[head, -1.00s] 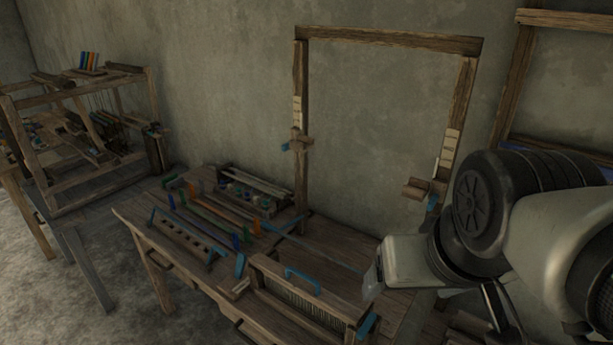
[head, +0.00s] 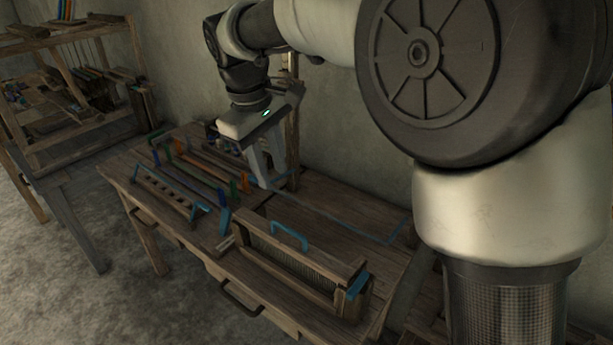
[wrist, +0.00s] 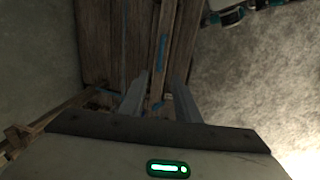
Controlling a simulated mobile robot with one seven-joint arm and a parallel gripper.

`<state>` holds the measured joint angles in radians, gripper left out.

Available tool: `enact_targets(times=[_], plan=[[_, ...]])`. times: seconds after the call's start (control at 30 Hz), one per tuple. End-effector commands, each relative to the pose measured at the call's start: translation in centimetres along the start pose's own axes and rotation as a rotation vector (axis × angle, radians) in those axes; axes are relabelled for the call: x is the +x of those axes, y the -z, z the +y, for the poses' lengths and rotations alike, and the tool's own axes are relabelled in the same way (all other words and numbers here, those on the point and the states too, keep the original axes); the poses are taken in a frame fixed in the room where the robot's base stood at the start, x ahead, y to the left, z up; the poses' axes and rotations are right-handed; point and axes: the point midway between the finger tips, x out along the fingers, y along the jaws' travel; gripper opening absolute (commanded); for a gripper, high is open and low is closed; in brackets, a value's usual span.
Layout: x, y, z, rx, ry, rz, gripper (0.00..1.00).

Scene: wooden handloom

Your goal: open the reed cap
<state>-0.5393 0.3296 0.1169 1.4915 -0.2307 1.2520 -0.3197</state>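The reed cap (head: 315,258) is a long wooden bar with a blue arched handle (head: 290,233) on top. It lies along the top of the upright reed frame (head: 283,271), whose fine teeth show below it. A blue piece (head: 357,286) sits at the frame's right end. The cap appears seated on the frame. My gripper (head: 266,184) points down over the back of the table, behind and left of the blue handle, apart from it. In the wrist view my gripper (wrist: 162,77) has its two fingers spread with nothing clearly held between them.
The wooden table (head: 330,200) has a blue outline on its right part, mostly clear. Racks with coloured pieces (head: 195,165) fill its left part. A wooden upright (head: 292,150) stands close behind my gripper. Another loom frame (head: 75,85) stands at the far left.

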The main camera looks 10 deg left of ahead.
Motion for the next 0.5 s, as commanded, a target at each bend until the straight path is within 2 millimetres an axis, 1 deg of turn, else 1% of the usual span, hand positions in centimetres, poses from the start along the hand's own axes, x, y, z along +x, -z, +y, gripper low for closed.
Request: enact_targets(times=[0.03,0.13,0.23,0.5], plan=[[0.3,0.3,-0.2,-0.008,0.001,-0.002,0.29],[1.1,0.4,-0.2,-0.011,0.001,-0.005,0.29],[2.6,0.3,-0.2,-0.009,0.002,-0.006,0.29],[8.4,0.2,-0.2,-0.007,0.002,-0.006,0.29]])
